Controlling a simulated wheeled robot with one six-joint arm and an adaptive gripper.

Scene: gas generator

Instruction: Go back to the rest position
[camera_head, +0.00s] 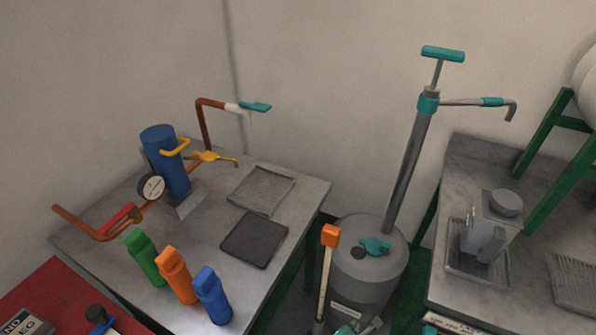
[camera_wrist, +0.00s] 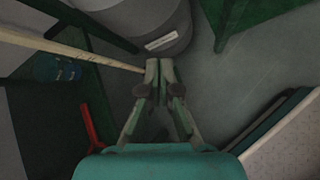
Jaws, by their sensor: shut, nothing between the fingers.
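My gripper (camera_wrist: 160,66) is shut and empty in the wrist view, its fingertips together. It points down past the lower side of the grey drum (camera_wrist: 158,22), which carries a pale label. A pale wooden stick (camera_wrist: 70,50) runs to just left of the fingertips; I cannot tell whether it touches them. In the head view, teal and grey parts at the bottom edge, in front of the drum (camera_head: 368,278), look like my gripper, mostly cut off. The stick with its orange head (camera_head: 330,236) leans upright beside the drum there.
A tall pump (camera_head: 410,160) with a teal handle rises from the drum. The left table (camera_head: 220,220) holds a blue cylinder with gauge and several coloured bottles. The right table (camera_head: 470,180) holds a metal device (camera_head: 490,232). A red object (camera_wrist: 90,128) lies low left in the wrist view.

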